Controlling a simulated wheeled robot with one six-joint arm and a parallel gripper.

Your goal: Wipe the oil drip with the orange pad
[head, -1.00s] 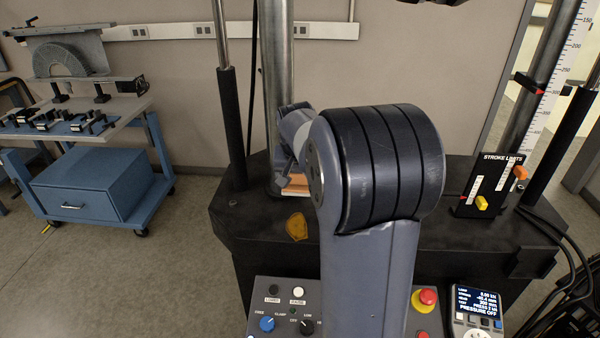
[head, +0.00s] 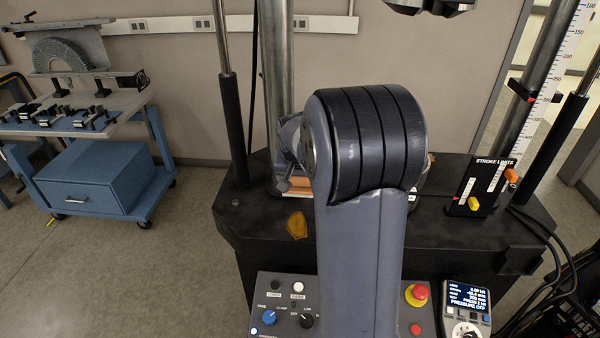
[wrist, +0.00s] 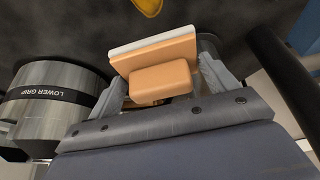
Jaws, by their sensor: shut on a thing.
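The oil drip is a small amber patch (head: 297,225) on the dark machine base top in the head view, left of my arm. Its edge also shows at the top of the wrist view (wrist: 149,6). My gripper (wrist: 160,74) is shut on the orange pad (wrist: 160,82), an orange block with a grip on top and a pale layer along its far edge. In the head view a sliver of the pad (head: 298,186) shows beyond the drip, apart from it; my arm hides most of the gripper. Whether the pad touches the base top I cannot tell.
A metal cylinder marked LOWER GRIP (wrist: 50,97) stands close left of my gripper in the wrist view. A dark column (head: 234,130) rises at the base's left. The control panel (head: 275,300) is in front, the stroke limits board (head: 480,185) right.

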